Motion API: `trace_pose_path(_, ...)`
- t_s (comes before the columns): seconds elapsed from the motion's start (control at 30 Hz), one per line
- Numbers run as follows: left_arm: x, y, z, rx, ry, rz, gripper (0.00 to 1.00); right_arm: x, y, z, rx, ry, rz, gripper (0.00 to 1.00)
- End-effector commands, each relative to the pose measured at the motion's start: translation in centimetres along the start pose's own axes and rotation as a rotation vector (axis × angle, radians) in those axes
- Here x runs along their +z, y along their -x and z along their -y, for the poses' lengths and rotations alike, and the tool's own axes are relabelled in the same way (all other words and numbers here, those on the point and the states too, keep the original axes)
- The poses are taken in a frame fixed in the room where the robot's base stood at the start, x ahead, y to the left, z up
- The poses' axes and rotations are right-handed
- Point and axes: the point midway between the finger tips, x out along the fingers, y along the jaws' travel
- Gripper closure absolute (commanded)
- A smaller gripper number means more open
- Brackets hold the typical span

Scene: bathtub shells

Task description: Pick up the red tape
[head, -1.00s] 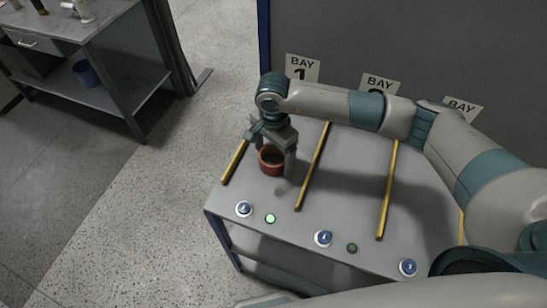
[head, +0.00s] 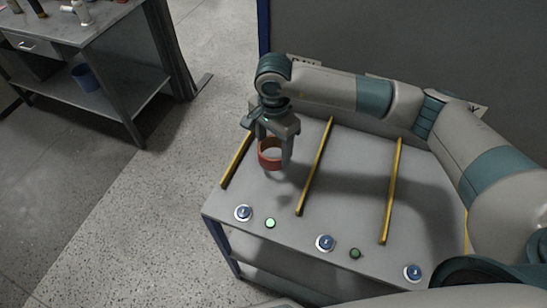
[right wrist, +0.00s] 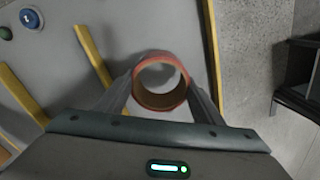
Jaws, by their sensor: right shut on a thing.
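The red tape (head: 270,147) is a ring held in my right gripper (head: 271,146) above the leftmost bay of the grey table (head: 350,188). In the right wrist view the tape (right wrist: 161,63) sits between the two fingers, which touch its outer sides. My left gripper is in neither view.
Yellow strips (head: 315,165) divide the table into bays. Blue buttons (head: 325,243) and a lit green lamp (head: 270,223) line its front edge. A grey wall stands behind. A second workbench (head: 88,35) with a blue bin (head: 86,76) is at upper left, across open floor.

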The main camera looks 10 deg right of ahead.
Motion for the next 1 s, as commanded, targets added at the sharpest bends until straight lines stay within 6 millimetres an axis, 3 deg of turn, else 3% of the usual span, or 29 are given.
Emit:
trace_pose_path(0.2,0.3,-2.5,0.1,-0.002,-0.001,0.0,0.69,-2.7,1.9,-3.6,-0.001,-0.002,-0.004,0.62)
trace_pose_path(0.5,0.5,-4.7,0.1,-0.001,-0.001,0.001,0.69,-5.5,5.2,-7.9,0.0,-0.002,-0.003,0.62)
trace_pose_path(0.7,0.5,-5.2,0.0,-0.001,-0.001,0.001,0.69,-6.4,6.4,-9.3,0.0,-0.001,-0.001,0.62)
trace_pose_path(1.0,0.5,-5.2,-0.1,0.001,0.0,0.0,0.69,-6.5,6.8,-9.6,0.002,0.0,0.0,0.62)
